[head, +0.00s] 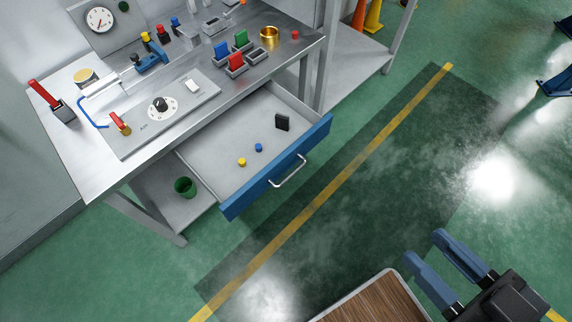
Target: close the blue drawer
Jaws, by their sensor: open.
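The blue drawer (240,200) is under the steel workbench and stands pulled well out. Its blue front carries a silver bar handle (288,171). Inside its grey tray lie a yellow piece (242,162), a small blue piece (258,147) and a black block (282,122). My gripper (436,262) is at the lower right, with two blue fingers apart and nothing between them. It is well away from the drawer, to its right and nearer to me.
The workbench (75,160) holds a dial gauge, a control panel, a red lever and coloured blocks in holders. A green cup (185,187) stands on the lower shelf. Orange and yellow cones (373,16) stand at the back. The green floor (400,170) between drawer and gripper is clear.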

